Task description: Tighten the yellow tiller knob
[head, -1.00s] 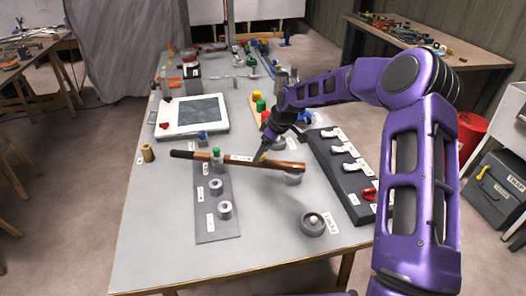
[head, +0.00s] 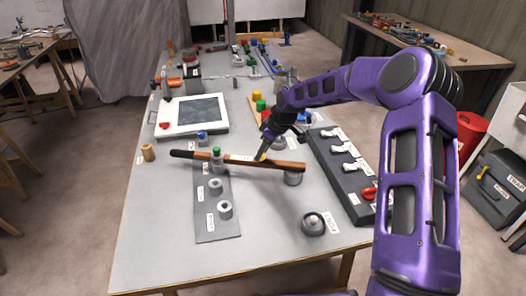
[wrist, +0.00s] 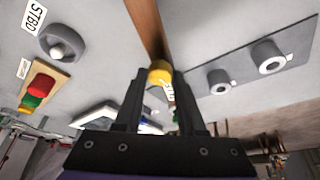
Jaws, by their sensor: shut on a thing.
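The wooden tiller (head: 285,165) lies crosswise above the table, with a dark grip at its left end. It also shows in the wrist view (wrist: 151,28). The yellow tiller knob (wrist: 159,73) sits on the tiller, between my fingertips in the wrist view. My gripper (wrist: 158,88) is shut on the knob. In the head view my gripper (head: 263,154) comes down on the tiller right of its middle, and the knob shows only as a small yellow patch. The fingers hide the knob's sides.
A grey plate with grey rings (head: 216,225) lies below the tiller, and a green-topped post (head: 217,157) stands by it. A dark rack (head: 347,172) with white fittings is at right. A round grey part (head: 313,223) sits near the front. The table's front left is clear.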

